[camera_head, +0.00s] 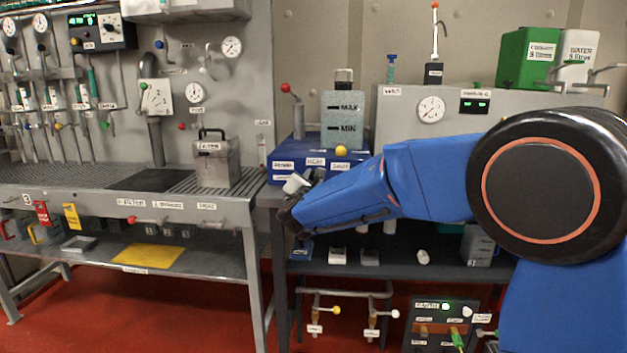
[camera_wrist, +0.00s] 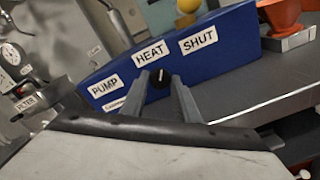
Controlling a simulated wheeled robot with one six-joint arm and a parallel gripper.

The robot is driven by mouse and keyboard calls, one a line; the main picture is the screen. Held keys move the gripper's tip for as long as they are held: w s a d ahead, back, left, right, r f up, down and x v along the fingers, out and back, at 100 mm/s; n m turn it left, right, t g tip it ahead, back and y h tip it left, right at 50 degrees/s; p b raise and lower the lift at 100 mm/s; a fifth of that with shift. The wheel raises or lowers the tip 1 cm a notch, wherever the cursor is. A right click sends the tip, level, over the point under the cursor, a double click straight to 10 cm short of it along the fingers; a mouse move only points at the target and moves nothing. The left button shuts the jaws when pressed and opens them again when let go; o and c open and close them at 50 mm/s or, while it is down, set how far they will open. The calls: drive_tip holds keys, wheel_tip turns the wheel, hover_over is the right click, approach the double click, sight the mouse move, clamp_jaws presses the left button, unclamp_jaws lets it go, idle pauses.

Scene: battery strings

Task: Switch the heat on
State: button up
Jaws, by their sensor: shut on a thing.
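The blue control box (camera_head: 279,152) stands on the right bench. It carries the labels PUMP, HEAT (camera_wrist: 150,52) and SHUT on its front. In the wrist view the box (camera_wrist: 228,48) fills the upper middle. A small black knob (camera_wrist: 158,86) with a pale pointer mark sits just below the HEAT label. My gripper (camera_wrist: 160,84) is shut on this knob, one finger on each side. The pale mark points roughly up toward HEAT. In the head view my gripper (camera_head: 298,188) is at the box front, and my arm hides the knob.
A tank (camera_head: 343,112) marked MAX and MIN stands behind the box, near a yellow ball (camera_head: 341,150) and a red-knobbed lever (camera_head: 286,88). In the wrist view an orange funnel-like part (camera_wrist: 286,14) stands at right. The left bench (camera_head: 100,195) holds a metal canister (camera_head: 216,160).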

drive_tip(key=m, duration=0.5)
drive_tip(key=shift+f, duration=0.1)
idle(0.5)
drive_tip(key=o, duration=1)
drive_tip(key=s, duration=1.7)
drive_tip(key=shift+s+a, duration=0.25)
